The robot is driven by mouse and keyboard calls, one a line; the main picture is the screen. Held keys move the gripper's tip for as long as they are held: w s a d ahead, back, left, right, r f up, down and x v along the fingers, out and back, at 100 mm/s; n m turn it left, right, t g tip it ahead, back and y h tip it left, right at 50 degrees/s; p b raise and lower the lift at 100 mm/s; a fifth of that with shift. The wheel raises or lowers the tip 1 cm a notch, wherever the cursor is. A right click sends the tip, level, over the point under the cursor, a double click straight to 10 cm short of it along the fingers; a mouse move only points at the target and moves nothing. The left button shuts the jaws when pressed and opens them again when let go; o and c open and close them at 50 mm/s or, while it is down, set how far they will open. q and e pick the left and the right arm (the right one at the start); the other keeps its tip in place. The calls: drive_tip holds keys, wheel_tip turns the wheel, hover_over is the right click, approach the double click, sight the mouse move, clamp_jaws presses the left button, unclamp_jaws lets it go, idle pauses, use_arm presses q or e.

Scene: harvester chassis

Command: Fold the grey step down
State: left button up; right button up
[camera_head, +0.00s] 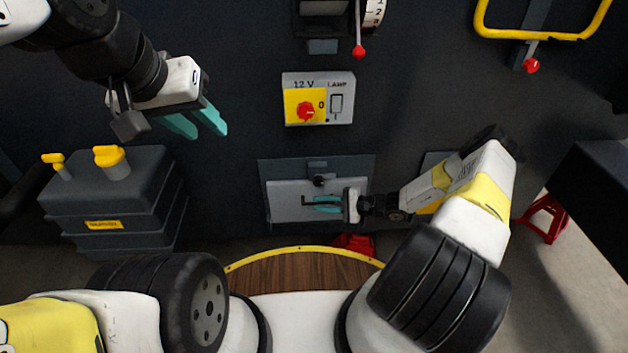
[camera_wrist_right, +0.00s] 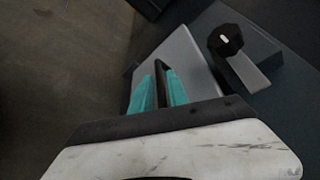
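The grey step (camera_head: 287,208) is a flat light-grey panel lying upright against a dark plate low on the chassis wall. A black knob (camera_head: 319,180) sits at its top edge; the knob also shows in the right wrist view (camera_wrist_right: 226,40). My right gripper (camera_head: 317,204) is in front of the panel, below the knob, and hides part of it. My left gripper (camera_head: 206,128) is open and empty, up and left.
A 12 V lamp switch box (camera_head: 340,104) with a red knob is above the step. A dark tank (camera_head: 110,205) with yellow caps stands at the left. A yellow rail (camera_head: 545,37) is at the upper right. A red jack stand (camera_head: 543,217) is at the right.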

drive_tip(key=shift+x, duration=0.9)
clamp_jaws()
idle(0.8)
